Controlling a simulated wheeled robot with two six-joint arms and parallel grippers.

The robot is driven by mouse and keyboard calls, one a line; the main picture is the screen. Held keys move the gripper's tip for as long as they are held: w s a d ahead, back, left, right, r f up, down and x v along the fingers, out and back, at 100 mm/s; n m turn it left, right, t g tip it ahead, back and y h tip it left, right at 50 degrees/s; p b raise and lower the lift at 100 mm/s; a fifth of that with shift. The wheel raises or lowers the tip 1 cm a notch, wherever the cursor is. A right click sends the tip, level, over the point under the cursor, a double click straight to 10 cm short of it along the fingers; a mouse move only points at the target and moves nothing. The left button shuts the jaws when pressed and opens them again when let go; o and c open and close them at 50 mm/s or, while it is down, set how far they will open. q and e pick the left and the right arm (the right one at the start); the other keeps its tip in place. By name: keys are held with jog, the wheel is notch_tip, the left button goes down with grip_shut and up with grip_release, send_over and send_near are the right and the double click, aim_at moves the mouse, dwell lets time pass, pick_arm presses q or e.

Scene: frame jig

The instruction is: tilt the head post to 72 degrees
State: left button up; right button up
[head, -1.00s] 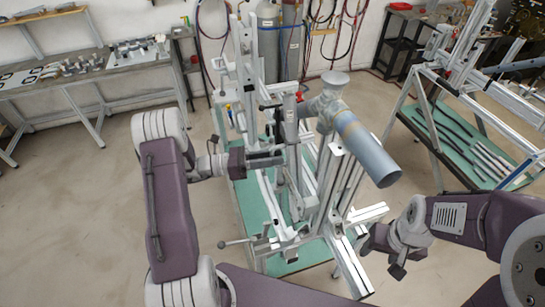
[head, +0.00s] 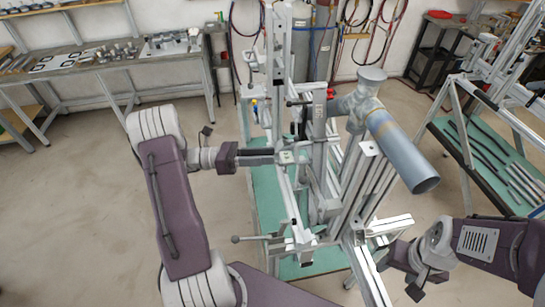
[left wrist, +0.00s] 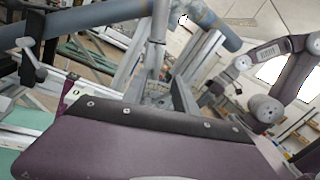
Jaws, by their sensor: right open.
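The frame jig stands mid-picture in the head view, with a tall silver upright post (head: 278,75) at its back and more silver uprights (head: 372,190) in front. I cannot tell for certain which upright is the head post, nor read any angle. My left gripper (head: 272,157) reaches in from the left, its fingertips at a small clamp-like part on the jig. Whether it grips that part is unclear. My right gripper (head: 385,256) is open at the lower right, close to the jig's silver foot rail (head: 368,270); its fingertips are partly hidden.
A blue-grey tube (head: 405,150) with a flared end juts toward the front right of the jig; it also crosses the top of the left wrist view (left wrist: 80,20). A lever handle (head: 250,238) sticks out low on the left. A workbench (head: 100,65) stands behind. Left floor is clear.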

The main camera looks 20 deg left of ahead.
pick_arm(q)
jog(key=c, duration=0.3)
jog(key=shift+m, duration=0.7)
grip_shut()
jog(key=w+d+r+m+t+y+b, duration=0.1)
jog(key=w+d+m+t+y, duration=0.3)
jog(key=m, duration=0.8)
jog(key=shift+w+d+r+m+b, duration=0.15)
jog(key=shift+w+d+m+b, duration=0.15)
jog(key=shift+d, duration=0.3)
